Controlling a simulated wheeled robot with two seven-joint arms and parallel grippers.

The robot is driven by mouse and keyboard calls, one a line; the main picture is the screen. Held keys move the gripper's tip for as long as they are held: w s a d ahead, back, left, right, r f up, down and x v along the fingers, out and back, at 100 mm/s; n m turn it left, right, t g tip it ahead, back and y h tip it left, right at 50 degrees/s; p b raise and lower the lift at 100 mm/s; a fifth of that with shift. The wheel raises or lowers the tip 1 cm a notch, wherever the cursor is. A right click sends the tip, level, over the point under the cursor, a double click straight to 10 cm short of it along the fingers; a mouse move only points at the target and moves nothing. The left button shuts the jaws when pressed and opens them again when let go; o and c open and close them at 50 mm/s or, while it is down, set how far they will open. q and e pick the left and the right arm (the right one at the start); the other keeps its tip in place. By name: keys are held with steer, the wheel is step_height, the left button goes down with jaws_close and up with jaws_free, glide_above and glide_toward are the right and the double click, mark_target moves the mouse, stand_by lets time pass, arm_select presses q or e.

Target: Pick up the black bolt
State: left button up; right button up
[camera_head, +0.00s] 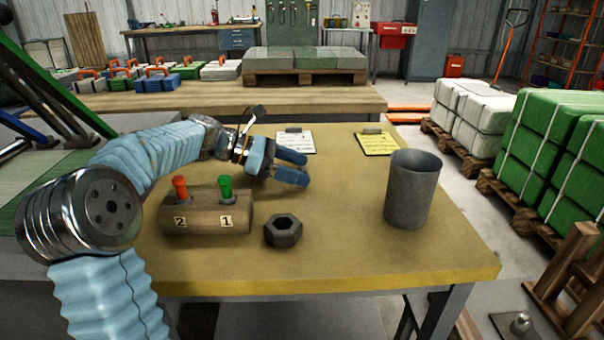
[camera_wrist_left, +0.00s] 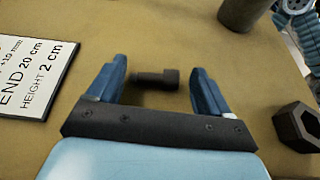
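The black bolt (camera_wrist_left: 158,79) lies on its side on the tan table in the left wrist view, its thick head to the right. My left gripper (camera_wrist_left: 160,70) is open, with one blue finger on each side of the bolt and a gap to each. The fingers hold nothing. In the head view my left gripper (camera_head: 298,169) is low over the middle of the table, fingers pointing right. The bolt cannot be made out there. My right gripper does not show in either view.
A dark hex nut (camera_head: 283,231) and a wooden block (camera_head: 206,213) with red and green levers stand nearer on the table (camera_head: 340,255). A grey metal cup (camera_head: 411,188) stands at right. White (camera_head: 295,142) and yellow (camera_head: 376,144) clipboards lie behind. Table between gripper and cup is clear.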

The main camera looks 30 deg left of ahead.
arm_select(q)
steer(key=c, duration=0.9)
steer(key=shift+o, duration=0.2)
steer(key=shift+r, duration=0.1)
steer(key=shift+r, duration=0.2)
step_height(320, 180, up, 2)
steer(key=shift+r+p, duration=0.25)
steer(key=shift+p, duration=0.1)
steer(key=s+d+r, duration=0.8)
steer(key=s+r, duration=0.2)
steer(key=s, duration=0.1)
steer(key=shift+d+b, duration=0.3)
